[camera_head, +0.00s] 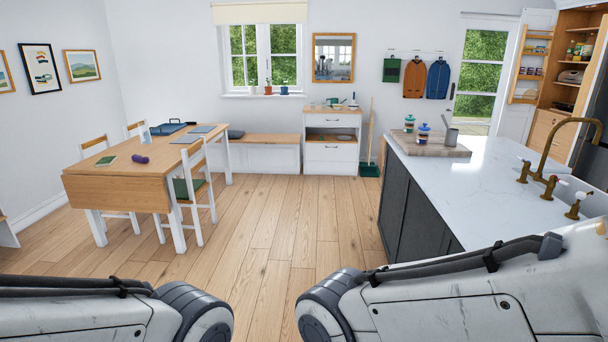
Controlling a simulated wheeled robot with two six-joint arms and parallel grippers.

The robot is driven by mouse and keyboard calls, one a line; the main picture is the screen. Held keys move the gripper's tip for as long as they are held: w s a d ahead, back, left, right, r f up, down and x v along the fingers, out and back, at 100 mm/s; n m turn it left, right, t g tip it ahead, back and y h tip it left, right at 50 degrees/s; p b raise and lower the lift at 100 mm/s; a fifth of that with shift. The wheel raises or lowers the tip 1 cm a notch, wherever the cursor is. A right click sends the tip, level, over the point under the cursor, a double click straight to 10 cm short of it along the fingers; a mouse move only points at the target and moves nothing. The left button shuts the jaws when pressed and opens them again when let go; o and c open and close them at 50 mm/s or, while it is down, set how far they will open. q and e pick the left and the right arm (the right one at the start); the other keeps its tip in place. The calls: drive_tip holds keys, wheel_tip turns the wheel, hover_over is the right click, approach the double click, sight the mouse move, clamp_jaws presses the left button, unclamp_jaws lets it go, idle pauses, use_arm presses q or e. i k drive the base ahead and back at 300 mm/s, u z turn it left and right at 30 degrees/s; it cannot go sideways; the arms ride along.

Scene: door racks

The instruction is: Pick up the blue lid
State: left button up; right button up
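The blue lid (424,127) sits on top of a small jar (422,138). This jar stands upright on a wooden board (448,151) on the kitchen island at the right. A second jar (409,124) with a green lid stands just behind it to the left. A grey mug or pot (450,138) with a utensil in it is to their right. Only links of my two arms show at the bottom of the view, well in front of the jars. Neither gripper is visible.
The white island top (500,185) is clear in front of the board, with a brass faucet (545,160) at its right. A wooden table (125,180) with chairs stands at the left. The wooden floor (285,220) between table and island is open.

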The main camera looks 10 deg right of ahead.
sight(423, 139)
drive_tip(key=i, duration=7.25)
drive_tip(key=z, duration=3.35)
